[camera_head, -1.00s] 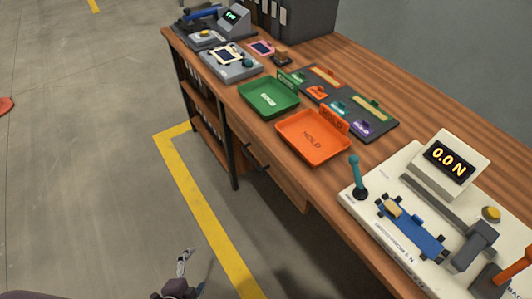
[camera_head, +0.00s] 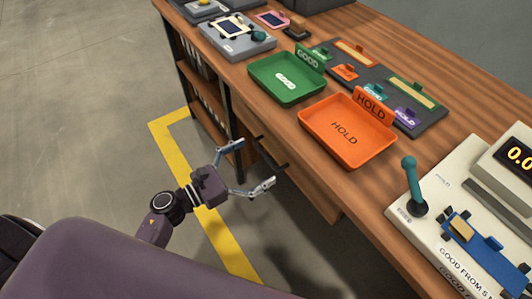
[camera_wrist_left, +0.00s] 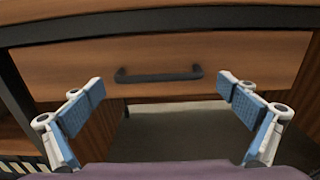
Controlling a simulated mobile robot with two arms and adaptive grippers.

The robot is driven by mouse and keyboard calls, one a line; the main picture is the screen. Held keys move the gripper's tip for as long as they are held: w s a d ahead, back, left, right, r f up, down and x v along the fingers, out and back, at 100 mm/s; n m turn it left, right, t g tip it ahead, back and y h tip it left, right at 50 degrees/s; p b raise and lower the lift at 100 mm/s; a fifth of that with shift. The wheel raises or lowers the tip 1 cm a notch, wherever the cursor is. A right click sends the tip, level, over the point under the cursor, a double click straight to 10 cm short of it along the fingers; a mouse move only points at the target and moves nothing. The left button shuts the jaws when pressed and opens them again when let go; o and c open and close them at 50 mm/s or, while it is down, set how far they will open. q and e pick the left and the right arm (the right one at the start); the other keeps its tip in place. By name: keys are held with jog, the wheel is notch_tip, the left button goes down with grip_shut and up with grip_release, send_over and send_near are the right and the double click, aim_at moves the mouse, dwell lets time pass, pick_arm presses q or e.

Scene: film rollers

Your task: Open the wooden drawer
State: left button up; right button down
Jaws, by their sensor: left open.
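The wooden drawer (camera_wrist_left: 220,55) sits under the desk top and looks closed. Its dark bar handle (camera_wrist_left: 158,74) runs across the middle of the drawer front in the left wrist view. In the head view the handle (camera_head: 271,152) shows below the desk edge. My left gripper (camera_head: 254,164) is open and empty, in front of the drawer. In the left wrist view its two blue-padded fingers (camera_wrist_left: 160,92) stand wide apart, one on each side of the handle and a little below it. They appear not to touch it. My right gripper is not in view.
On the desk (camera_head: 225,75) are a green GOOD tray (camera_head: 265,92), an orange HOLD tray (camera_head: 318,147) and a force tester (camera_head: 450,205) with a teal lever. A shelf unit (camera_head: 185,75) stands left of the drawer. The floor in front is clear, with a yellow line (camera_head: 175,150).

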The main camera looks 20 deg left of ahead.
pick_arm(q)
jog(key=shift+x, duration=1.45)
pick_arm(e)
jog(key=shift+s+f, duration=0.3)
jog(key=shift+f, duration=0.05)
pick_arm(q)
jog(key=c, duration=1.4)
jog(key=shift+s+a+f, duration=0.1)
jog(key=shift+f, duration=0.05)
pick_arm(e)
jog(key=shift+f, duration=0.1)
